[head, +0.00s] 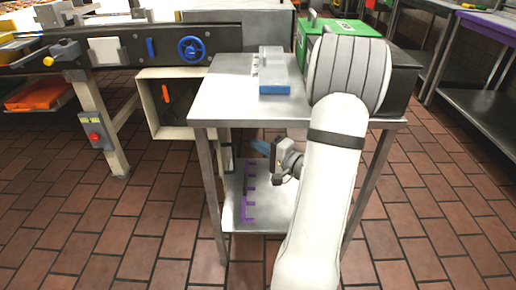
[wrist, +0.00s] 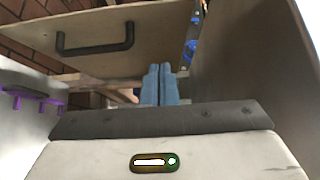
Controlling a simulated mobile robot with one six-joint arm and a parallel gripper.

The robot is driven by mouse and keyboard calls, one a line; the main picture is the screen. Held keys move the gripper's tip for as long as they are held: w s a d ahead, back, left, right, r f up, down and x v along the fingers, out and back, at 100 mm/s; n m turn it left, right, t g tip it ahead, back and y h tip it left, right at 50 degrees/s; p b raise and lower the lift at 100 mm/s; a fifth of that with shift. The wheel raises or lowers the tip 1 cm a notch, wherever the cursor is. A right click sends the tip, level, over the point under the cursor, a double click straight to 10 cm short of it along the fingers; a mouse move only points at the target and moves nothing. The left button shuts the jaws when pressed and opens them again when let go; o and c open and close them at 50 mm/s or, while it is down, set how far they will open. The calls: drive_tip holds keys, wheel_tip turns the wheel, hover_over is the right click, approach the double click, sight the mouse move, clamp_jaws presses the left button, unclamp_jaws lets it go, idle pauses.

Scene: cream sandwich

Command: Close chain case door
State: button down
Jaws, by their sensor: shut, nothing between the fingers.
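The chain case looks like a cream box (head: 142,104) under the machine's left bench in the head view. Its front is open, showing a dark inside with a red-orange part (head: 166,93). In the wrist view, a beige panel (wrist: 150,30) with a dark bar handle (wrist: 95,40) fills the upper left; it appears to be the door. My gripper (head: 261,147) is shut and empty, at the side table between its top and lower shelf. Its blue fingertips (wrist: 160,68) lie together just below the panel in the wrist view; I cannot tell whether they touch it.
The steel side table (head: 225,100) stands between my arm and the machine, carrying a blue-grey item (head: 273,88) and a green box (head: 318,30). Purple hooks (head: 248,195) lie over its lower shelf. A blue handwheel (head: 191,49) is on the machine. The tiled floor in front is clear.

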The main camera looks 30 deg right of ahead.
drive_tip(key=w+a+b, duration=0.2)
drive_tip(key=w+a, duration=0.3)
drive_tip(key=w, duration=0.3)
drive_tip(key=shift+a, duration=0.3)
drive_tip(key=shift+w, duration=0.15)
